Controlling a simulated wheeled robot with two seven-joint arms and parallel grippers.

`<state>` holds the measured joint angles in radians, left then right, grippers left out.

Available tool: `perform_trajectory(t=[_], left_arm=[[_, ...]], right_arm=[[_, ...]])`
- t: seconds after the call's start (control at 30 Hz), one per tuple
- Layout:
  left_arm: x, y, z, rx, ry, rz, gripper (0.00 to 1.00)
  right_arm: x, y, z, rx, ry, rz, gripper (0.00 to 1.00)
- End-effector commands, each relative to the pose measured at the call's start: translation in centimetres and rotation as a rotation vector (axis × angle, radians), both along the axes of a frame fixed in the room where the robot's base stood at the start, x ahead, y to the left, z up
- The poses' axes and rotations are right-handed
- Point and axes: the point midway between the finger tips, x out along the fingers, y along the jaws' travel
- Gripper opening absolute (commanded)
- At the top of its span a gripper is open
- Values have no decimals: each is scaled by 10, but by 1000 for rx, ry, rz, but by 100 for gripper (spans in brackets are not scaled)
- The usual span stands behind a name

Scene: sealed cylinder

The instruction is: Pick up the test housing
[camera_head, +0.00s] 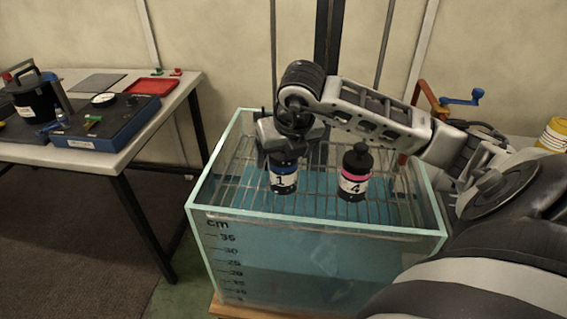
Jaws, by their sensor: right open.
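Two dark cylindrical housings stand over the wire rack in a glass water tank. One has a blue band and a label "1" (283,181); the other has a pink band and a label "4" (354,178). I cannot tell from the picture which one is the test housing. My right gripper (283,155) points down at the top of the blue-banded housing, which its fingers partly hide. Its jaws are open, and I cannot tell whether they touch the housing. The pink-banded housing stands apart to the right. My left gripper is not in view.
The glass tank (320,222) has a rim around the rack and a cm scale. A table (130,150) at left holds a blue-fronted gauge box (100,125), a red tray (150,87) and a black handled device (35,98). A yellow container (553,135) stands at far right.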

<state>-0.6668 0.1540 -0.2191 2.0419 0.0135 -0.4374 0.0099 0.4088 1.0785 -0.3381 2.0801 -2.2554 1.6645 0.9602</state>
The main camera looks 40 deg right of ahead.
Motion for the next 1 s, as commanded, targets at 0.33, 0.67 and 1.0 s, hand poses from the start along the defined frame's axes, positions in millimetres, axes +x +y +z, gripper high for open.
perform_trajectory(t=[0.33,0.67,1.0], left_arm=[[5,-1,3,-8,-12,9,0],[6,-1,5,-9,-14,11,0],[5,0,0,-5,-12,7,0]], right_arm=[[2,-1,-5,0,-1,0,67],[3,-1,-4,-2,-5,-1,17],[3,-1,13,-2,-10,0,17]])
